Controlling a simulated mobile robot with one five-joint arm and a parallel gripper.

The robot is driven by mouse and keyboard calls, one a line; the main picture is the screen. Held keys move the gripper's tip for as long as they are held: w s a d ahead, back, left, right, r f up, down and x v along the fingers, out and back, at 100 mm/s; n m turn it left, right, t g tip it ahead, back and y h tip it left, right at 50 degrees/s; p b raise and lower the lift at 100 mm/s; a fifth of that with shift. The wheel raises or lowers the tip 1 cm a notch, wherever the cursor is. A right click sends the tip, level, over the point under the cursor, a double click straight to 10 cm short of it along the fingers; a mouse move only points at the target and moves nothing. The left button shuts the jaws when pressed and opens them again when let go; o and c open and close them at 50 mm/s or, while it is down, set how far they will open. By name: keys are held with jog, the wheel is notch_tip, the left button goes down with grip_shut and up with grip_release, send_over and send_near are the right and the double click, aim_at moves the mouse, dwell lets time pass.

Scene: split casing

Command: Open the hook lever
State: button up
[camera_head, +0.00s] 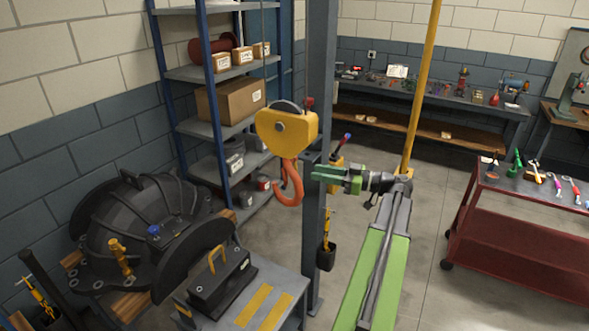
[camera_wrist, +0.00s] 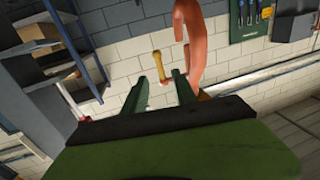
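The orange hook (camera_head: 289,187) hangs below a yellow hook block (camera_head: 287,130). The hook also shows in the wrist view (camera_wrist: 191,38), up and to the right beyond my fingertips. My gripper (camera_head: 316,173) points left toward the hook, with a gap between them. In the wrist view its two green fingers (camera_wrist: 159,77) stand apart with nothing held. A small yellow handle (camera_wrist: 158,66) shows beyond and between the fingertips, left of the hook; I cannot tell whether it is the hook lever. A red-tipped lever (camera_head: 309,103) stands on the block.
A grey column (camera_head: 319,80) stands behind the hook, with a control box (camera_head: 335,173) and a lever on it. A black casing (camera_head: 140,230) and a low bench (camera_head: 262,305) are at lower left. A red trolley (camera_head: 520,240) stands at right. Floor is clear between.

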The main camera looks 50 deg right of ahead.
jog(key=x, duration=0.8)
jog(key=shift+w+a+f, duration=0.15)
jog(key=shift+w, duration=0.2)
grip_shut()
